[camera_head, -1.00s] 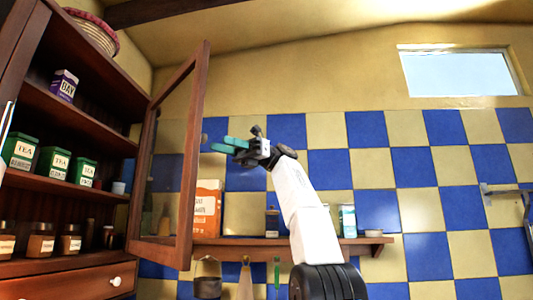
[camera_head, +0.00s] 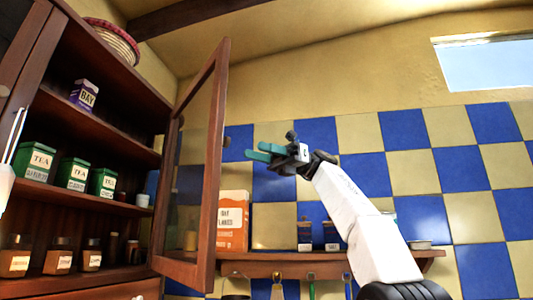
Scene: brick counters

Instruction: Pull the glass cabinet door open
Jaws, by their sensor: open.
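The glass cabinet door (camera_head: 216,165) has a brown wooden frame and a clear pane. It stands swung out from the wooden cabinet (camera_head: 105,130) at the left, so the shelves behind it are exposed. My gripper (camera_head: 258,152) has green fingertips and is open and empty. It appears to the right of the door's outer edge, pointing left toward it, with a visible gap between them in the picture. The depth between gripper and door is hard to judge.
Tea tins (camera_head: 73,175), a purple box (camera_head: 84,95) and several jars (camera_head: 57,256) stand on the cabinet shelves. A basket (camera_head: 113,38) sits on top. A wall shelf (camera_head: 285,264) holds an orange-and-white box (camera_head: 232,220). Open space lies above my arm.

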